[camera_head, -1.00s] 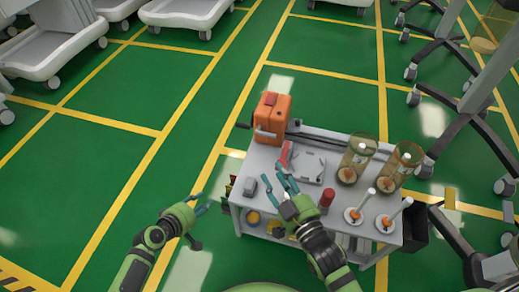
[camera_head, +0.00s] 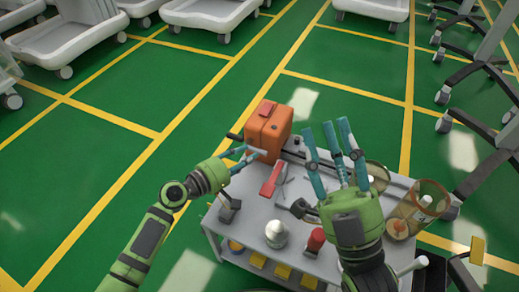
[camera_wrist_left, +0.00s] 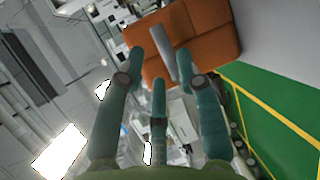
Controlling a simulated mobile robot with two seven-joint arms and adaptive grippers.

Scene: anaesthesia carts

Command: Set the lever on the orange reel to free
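The orange reel (camera_head: 268,130) stands upright at the back left of the grey cart top. In the left wrist view its orange face (camera_wrist_left: 210,40) fills the upper middle, with a grey lever (camera_wrist_left: 163,48) in front. My left gripper (camera_head: 243,155) is at the reel's near left side. Its fingers are apart, and in the left wrist view (camera_wrist_left: 160,66) the lever shows between the fingertips; I cannot tell if they touch it. My right gripper (camera_head: 333,138) is open and empty above the cart, right of the reel. The lever's setting is not readable.
A red-handled item (camera_head: 272,180) lies on the cart just in front of the reel. A white-grey flask-like item (camera_head: 276,233) and a red cylinder (camera_head: 315,240) stand nearer. White carts (camera_head: 210,12) are far off.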

